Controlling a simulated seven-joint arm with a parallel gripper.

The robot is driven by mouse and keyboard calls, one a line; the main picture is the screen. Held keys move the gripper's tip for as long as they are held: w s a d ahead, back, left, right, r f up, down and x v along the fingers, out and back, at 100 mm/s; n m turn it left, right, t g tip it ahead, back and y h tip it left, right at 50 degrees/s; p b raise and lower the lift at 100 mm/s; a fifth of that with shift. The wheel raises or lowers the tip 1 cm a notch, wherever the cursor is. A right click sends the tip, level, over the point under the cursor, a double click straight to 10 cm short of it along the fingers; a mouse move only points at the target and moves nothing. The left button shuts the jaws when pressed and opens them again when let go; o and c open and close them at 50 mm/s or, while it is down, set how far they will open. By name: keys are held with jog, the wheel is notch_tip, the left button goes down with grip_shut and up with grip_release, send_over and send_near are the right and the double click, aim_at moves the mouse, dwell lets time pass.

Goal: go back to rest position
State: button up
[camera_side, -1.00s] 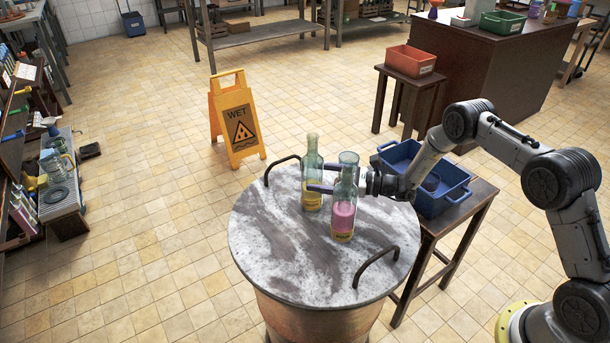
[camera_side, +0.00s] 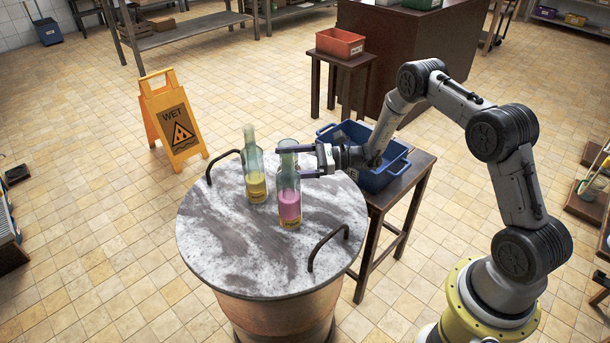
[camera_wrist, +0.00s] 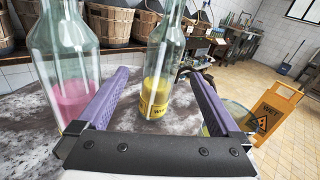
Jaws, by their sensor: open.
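A clear glass bottle with yellow liquid (camera_side: 256,188) stands upright on the round marbled table top (camera_side: 225,245). A similar bottle with pink liquid (camera_side: 290,207) stands upright nearer the side camera. My gripper (camera_side: 290,161) is open and empty, above the table top at the height of the bottles' upper parts. In the wrist view, my purple fingers (camera_wrist: 158,73) point toward the yellow bottle (camera_wrist: 157,95), which stands beyond their tips. The pink bottle (camera_wrist: 65,90) is just outside the left finger; I cannot tell whether they touch.
Two dark handles (camera_side: 325,240) rise from the table top. A blue crate (camera_side: 380,178) sits on a small wooden stand on the right. A yellow wet-floor sign (camera_side: 172,120) stands on the open tiled floor. A red bin (camera_side: 340,43) rests on a stool behind.

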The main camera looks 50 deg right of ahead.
jog(key=s+r+n+g+h, duration=0.1)
jog(key=s+r+n+g, duration=0.2)
jog(key=r+n+g, duration=0.55)
jog(key=s+a+r+n+h, duration=0.4)
jog(key=s+r+n, duration=0.4)
jog(key=s+r, duration=0.3)
jog(key=s+d+n+h, duration=0.1)
jog(key=s+n+h, duration=0.1)
jog(key=s, duration=0.6)
jog(key=s+d+r+n+t+h, duration=0.1)
jog(key=s+d+n+h, duration=0.1)
jog(key=s, duration=0.6)
jog(key=s+d+n+t+h, duration=0.1)
jog(key=s+n+h, duration=0.3)
jog(key=s, duration=0.4)
jog(key=shift+s+d+r, duration=0.2)
jog(key=shift+d+r, duration=0.15)
jog(key=shift+n+t, duration=0.25)
